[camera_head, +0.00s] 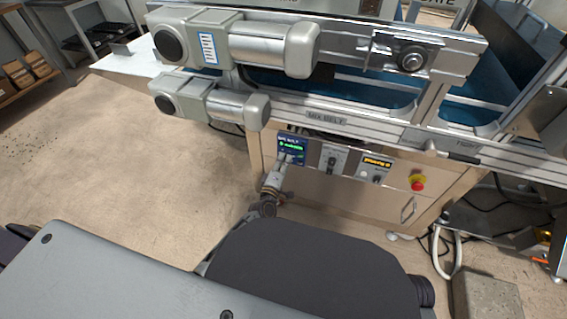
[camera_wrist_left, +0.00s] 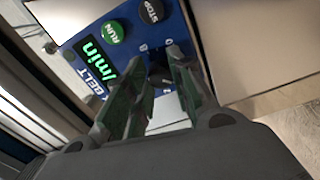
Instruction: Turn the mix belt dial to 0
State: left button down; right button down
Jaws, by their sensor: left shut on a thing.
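The mix belt control box (camera_head: 299,141) is a small blue panel on the front of the machine's wooden cabinet. It has a dark display with green text. In the left wrist view the blue panel (camera_wrist_left: 134,51) fills the top, tilted, with a lit readout ending in "/min" (camera_wrist_left: 98,61). The black dial (camera_wrist_left: 157,72) sits between my left fingertips, mostly hidden by them. My left gripper (camera_head: 284,162) reaches up to the panel's lower part; in the wrist view its two fingers (camera_wrist_left: 162,75) are shut on the dial. The dial's setting is unreadable. My right gripper is out of view.
A green RUN button (camera_wrist_left: 113,32) and a black STOP button (camera_wrist_left: 151,11) are close to my fingers. Right of the box are a switch plate (camera_head: 332,158), another display panel (camera_head: 375,168) and a red emergency stop (camera_head: 417,184). Grey motors (camera_head: 212,103) overhang above.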

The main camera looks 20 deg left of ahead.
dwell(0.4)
pick_arm(q)
jog(key=c, duration=1.2)
grip_release()
jog(key=shift+s, duration=0.1)
jog(key=s, duration=1.1)
jog(key=shift+s+a, duration=0.2)
jog(key=shift+s, duration=0.2)
jog(key=shift+d, duration=0.1)
